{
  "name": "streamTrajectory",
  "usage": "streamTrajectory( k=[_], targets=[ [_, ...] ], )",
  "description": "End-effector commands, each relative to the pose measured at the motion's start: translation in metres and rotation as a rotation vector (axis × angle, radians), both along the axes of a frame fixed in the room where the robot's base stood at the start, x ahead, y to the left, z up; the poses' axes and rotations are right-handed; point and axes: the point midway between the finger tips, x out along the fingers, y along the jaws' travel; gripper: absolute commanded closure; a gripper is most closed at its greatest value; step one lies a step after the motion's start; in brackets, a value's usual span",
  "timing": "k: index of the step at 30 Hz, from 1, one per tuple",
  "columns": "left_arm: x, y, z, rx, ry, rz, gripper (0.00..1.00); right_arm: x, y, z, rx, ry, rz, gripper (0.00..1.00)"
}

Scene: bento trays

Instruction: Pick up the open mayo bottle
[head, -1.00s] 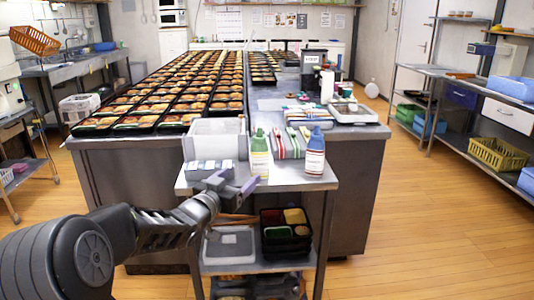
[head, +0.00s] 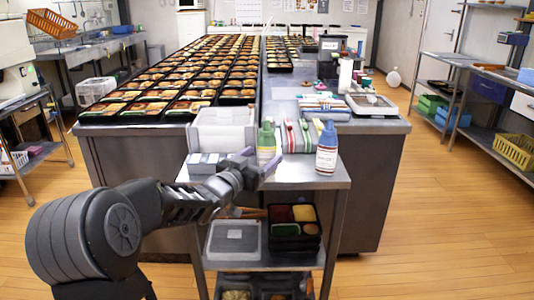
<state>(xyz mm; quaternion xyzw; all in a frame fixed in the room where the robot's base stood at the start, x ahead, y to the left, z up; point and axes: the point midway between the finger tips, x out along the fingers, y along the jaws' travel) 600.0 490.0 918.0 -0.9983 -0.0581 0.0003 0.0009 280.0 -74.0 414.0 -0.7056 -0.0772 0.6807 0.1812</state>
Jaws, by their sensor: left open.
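Two bottles stand upright on the top of a small steel cart (head: 310,176). One has a green top and a pale yellow body (head: 266,146). The other has a blue top and a white label with red print (head: 327,150). I cannot tell from here which is the mayo bottle or which is open. My left gripper (head: 259,163) is open and empty. It is in front of the green-topped bottle and hides its lower part; I cannot tell whether they touch. The blue-topped bottle stands clear to its right. My right gripper is out of view.
A white bin (head: 222,130) and small blue-and-white boxes (head: 207,163) stand left of the bottles. Red, white and green packets (head: 295,137) lie between them. Behind is a long counter with rows of filled bento trays (head: 165,88). The cart's lower shelf holds containers (head: 295,230).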

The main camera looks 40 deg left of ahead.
Motion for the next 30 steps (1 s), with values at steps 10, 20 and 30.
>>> streamTrajectory(
  k=[10, 20, 30],
  targets=[
    [0.014, 0.001, 0.000, -0.002, -0.001, 0.000, 0.23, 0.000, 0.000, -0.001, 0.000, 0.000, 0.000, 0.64],
    [0.039, 0.006, -0.001, -0.003, -0.001, -0.001, 0.23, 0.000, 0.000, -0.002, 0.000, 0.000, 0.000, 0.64],
    [0.065, 0.009, 0.000, -0.002, -0.001, 0.000, 0.23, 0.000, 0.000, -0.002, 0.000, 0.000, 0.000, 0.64]
  ],
)
